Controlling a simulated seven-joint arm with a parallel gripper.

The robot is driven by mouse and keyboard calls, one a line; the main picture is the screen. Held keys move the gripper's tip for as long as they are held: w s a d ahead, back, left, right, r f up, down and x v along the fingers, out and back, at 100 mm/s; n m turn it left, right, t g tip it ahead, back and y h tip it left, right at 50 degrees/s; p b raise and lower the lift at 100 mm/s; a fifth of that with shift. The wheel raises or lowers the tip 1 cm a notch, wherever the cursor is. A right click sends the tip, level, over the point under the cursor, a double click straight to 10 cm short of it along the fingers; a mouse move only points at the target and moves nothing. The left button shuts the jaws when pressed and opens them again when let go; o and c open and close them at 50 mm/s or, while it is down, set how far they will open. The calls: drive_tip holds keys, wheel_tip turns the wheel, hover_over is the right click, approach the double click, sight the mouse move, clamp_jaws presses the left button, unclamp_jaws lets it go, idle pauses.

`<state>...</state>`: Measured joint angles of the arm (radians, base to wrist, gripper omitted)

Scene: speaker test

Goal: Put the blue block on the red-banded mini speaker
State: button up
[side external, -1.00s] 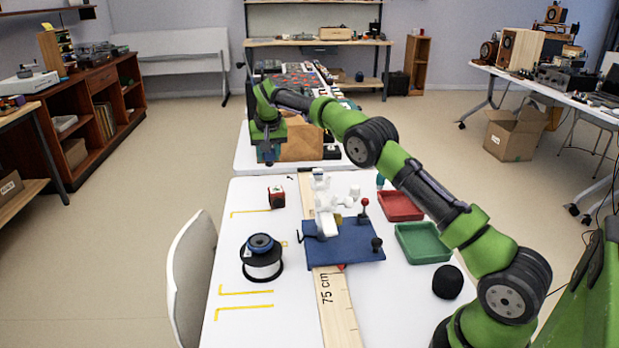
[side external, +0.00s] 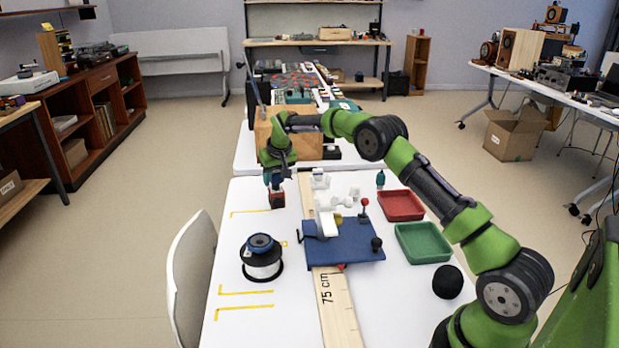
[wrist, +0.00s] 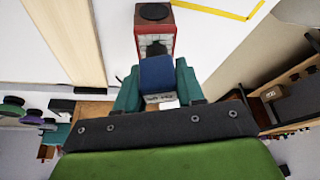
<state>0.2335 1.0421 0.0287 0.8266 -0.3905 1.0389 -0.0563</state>
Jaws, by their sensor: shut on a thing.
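My gripper (wrist: 158,90) has teal fingers shut on the blue block (wrist: 157,73), seen in the wrist view. The red-banded mini speaker (wrist: 155,29) shows just beyond the block, with red sides, a pale grid-like face and a dark round part. The block hides some of the speaker's near part. In the side view my gripper (side external: 274,178) is right above the speaker (side external: 277,200), which stands on the white table. The block is hard to make out there, and I cannot tell whether it touches the speaker.
A blue plate with a white fixture (side external: 345,243) stands right of the speaker, on a long wooden ruler (side external: 338,310). A wire spool (side external: 262,265) is in front. Red (side external: 401,205) and green (side external: 424,242) trays lie to the right. The table's left side is mostly clear.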

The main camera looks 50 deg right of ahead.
drive_tip(key=shift+f, duration=0.15)
drive_tip(key=o, duration=1)
drive_tip(key=shift+f, duration=0.1)
drive_tip(key=shift+o, duration=0.2)
